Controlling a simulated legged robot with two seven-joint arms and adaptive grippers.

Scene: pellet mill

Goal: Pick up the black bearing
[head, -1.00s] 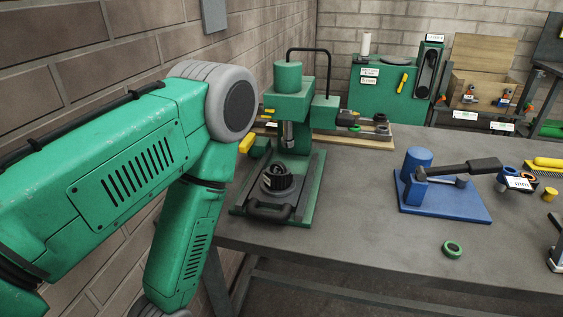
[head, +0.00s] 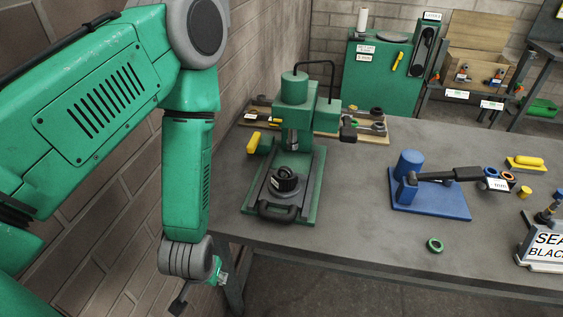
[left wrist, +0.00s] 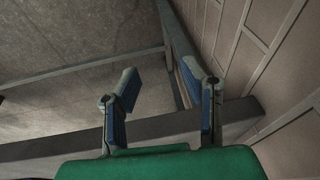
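I cannot tell for certain which thing is the black bearing. A black round part (head: 285,179) sits on the sliding plate of the green press (head: 294,105) in the head view. Dark rings (head: 377,113) also lie on the wooden board behind the press. My left gripper (head: 200,289) hangs low at the left, in front of the bench edge and below the bench top. In the left wrist view my left gripper (left wrist: 170,85) is open, with nothing between its blue-padded fingers. My right gripper is not in view.
The grey bench (head: 350,215) has clear room between the green press and the blue press (head: 430,198). A green ring (head: 435,244) lies near the front edge. A sign (head: 545,250) stands at the right. A brick wall (head: 100,190) borders the left side.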

